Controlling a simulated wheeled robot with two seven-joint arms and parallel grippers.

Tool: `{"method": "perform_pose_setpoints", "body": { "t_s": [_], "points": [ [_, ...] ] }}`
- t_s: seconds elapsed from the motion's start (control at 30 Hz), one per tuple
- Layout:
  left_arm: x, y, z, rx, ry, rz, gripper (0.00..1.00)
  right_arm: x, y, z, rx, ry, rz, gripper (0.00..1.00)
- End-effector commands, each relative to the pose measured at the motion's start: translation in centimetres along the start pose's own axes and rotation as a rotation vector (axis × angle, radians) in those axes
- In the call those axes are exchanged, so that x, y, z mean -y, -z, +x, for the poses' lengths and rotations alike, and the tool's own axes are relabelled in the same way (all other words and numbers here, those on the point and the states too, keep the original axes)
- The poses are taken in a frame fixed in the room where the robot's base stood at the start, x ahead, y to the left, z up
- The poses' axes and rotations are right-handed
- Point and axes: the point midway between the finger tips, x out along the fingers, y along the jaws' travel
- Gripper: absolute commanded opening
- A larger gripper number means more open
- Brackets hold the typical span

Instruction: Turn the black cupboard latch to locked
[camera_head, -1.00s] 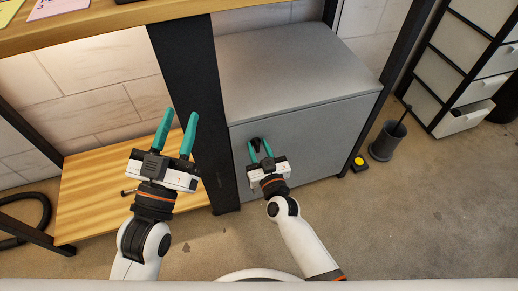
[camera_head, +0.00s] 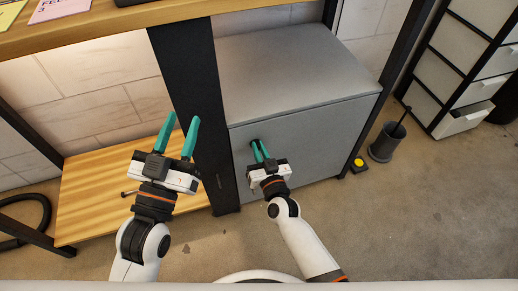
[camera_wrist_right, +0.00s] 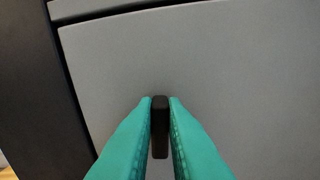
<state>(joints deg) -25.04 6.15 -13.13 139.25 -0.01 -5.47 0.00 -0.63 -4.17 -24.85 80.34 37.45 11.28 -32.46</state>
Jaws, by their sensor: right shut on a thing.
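The grey cupboard (camera_head: 325,140) stands under the bench, and its front door faces me. The black latch (camera_wrist_right: 160,128) shows in the right wrist view as a short bar on the door, upright in that picture. My right gripper (camera_head: 258,147) is at the upper left of the door. Its two green fingers (camera_wrist_right: 160,110) are shut on the latch, one on each side. In the head view the latch is mostly hidden by the fingers. My left gripper (camera_head: 181,130) is open and empty, in front of the black bench leg and the wooden shelf.
A black bench leg (camera_head: 195,90) stands just left of the cupboard. A low wooden shelf (camera_head: 95,195) is at the left. A dark bin (camera_head: 383,145) and a yellow-topped object (camera_head: 358,163) are on the floor at the right. A drawer unit (camera_head: 455,75) stands further right.

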Motion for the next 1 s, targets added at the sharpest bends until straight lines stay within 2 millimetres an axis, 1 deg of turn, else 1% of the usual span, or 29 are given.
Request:
{"method": "perform_pose_setpoints", "body": {
  "t_s": [0.07, 0.2, 0.5, 0.73, 1.0],
  "points": [
    [-0.2, 0.6, -0.3, -0.043, -0.005, 0.002, 0.35, 0.1, -0.1, 0.0, 0.0, 0.0, 0.058, 0.0],
    [-0.3, 1.2, -0.3, -0.084, -0.006, 0.003, 0.35, 0.2, 0.0, 0.0, -0.001, 0.0, 0.185, 0.0],
    [-0.3, 1.6, -0.4, -0.106, -0.007, 0.003, 0.35, 0.5, 0.1, 0.0, 0.0, 0.0, 0.473, 0.0],
    [-0.2, 1.1, -0.3, -0.063, -0.005, 0.003, 0.35, 0.7, 0.3, 0.0, 0.0, 0.0, 0.691, 0.0],
    [0.2, -0.9, -0.1, 0.07, 0.003, -0.003, 0.35, 0.9, 0.6, 0.0, 0.0, 0.0, 0.948, 0.0]
  ]
}}
